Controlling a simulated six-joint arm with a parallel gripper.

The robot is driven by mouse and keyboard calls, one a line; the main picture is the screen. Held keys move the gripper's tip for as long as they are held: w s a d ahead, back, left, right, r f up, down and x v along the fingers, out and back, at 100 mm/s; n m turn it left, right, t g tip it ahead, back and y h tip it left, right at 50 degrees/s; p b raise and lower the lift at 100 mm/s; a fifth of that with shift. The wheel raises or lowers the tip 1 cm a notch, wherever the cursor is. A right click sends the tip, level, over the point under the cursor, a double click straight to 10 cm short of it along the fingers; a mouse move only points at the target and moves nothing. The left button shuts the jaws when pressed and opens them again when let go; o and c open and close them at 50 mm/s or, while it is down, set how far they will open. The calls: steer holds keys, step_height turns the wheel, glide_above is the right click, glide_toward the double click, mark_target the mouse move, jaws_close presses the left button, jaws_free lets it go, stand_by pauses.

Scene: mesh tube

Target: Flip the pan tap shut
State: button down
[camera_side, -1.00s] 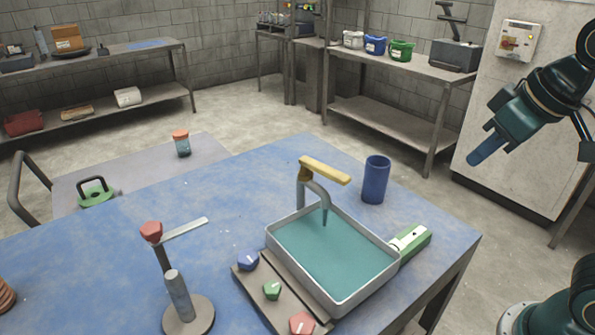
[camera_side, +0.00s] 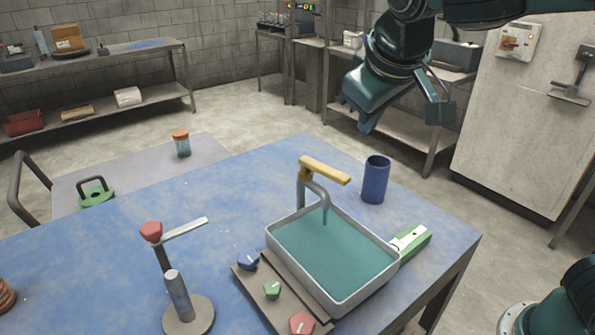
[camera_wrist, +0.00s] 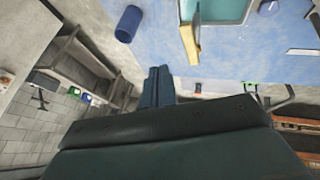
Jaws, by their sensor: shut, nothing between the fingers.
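The pan tap has a grey curved spout (camera_side: 320,197) over the pan and a flat yellow lever (camera_side: 325,170) on top, pointing right in the side view. The lever also shows in the wrist view (camera_wrist: 190,42). The grey-rimmed pan (camera_side: 342,300) holds teal liquid and stands on the blue table; a corner of it shows in the wrist view (camera_wrist: 245,20). My gripper (camera_side: 368,124) is in the air above and behind the tap, apart from it. Its blue fingers (camera_wrist: 158,75) are together and empty in the wrist view.
A blue cup (camera_side: 376,180) stands right of the tap. Blue, green and red knobs (camera_side: 272,290) sit on a strip at the pan's front left. A stand with a red knob (camera_side: 151,232) is at the left.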

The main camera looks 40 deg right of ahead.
steer(key=h, duration=0.1)
glide_toward(323, 173)
steer(key=s+a+r, duration=0.2)
steer(key=s+a, duration=0.1)
steer(key=a, duration=0.2)
steer(key=shift+s+a+f, duration=0.25)
steer(key=shift+s+a, duration=0.1)
steer(key=shift+a, duration=0.4)
steer(key=shift+w+d+f, duration=0.1)
steer(key=shift+f, duration=0.05)
steer(key=w+d+f, duration=0.5)
steer(key=d+f, duration=0.2)
steer(key=shift+d+f, duration=0.35)
